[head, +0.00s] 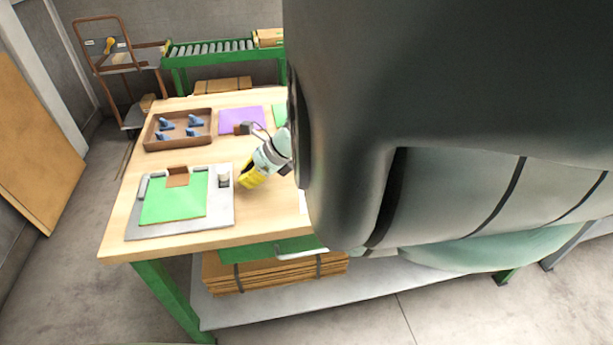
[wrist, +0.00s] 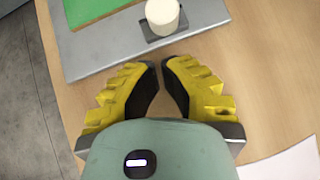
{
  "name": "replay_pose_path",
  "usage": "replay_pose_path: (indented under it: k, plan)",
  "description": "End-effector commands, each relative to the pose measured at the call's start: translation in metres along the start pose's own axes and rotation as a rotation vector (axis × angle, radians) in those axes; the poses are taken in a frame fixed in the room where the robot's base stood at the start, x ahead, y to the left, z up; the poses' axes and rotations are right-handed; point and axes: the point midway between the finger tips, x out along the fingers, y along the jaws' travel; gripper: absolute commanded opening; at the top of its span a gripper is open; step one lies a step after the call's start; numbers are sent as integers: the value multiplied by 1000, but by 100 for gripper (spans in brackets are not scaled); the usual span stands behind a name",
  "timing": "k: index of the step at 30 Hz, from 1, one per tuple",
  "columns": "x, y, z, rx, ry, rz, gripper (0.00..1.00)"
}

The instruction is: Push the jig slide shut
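The jig (head: 226,212) is a grey plate near the front left of the table, with a green panel (head: 160,206) on it and a brown block (head: 177,177) at its back edge. A cream round knob (head: 224,175) stands on a small grey piece at the jig's right side; this looks like the slide. The knob (wrist: 162,14) also shows at the top of the wrist view, beyond my fingertips. My gripper (head: 250,178) is right of the knob, apart from it. In the wrist view my yellow fingers (wrist: 161,68) are empty, with a narrow gap between the tips.
A brown tray (head: 150,146) with several blue parts is behind the jig. A purple sheet (head: 240,120) lies to its right. White paper (wrist: 285,165) lies near my gripper. Bare wood lies between gripper and jig. My arm hides the table's right side.

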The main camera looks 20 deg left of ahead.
Motion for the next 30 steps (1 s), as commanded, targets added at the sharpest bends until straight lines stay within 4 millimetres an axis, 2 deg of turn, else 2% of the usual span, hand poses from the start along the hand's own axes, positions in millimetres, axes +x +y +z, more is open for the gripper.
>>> replay_pose_path:
  k: [6, 20, 27, 30]
  plan:
    - [14, 0, 14, -2, 1, 2, 0]
    - [18, 1, 18, -1, -1, 2, 0]
    - [37, 7, 37, -3, -2, 2, 0]
    - [39, 7, 40, -1, 0, -1, 0]
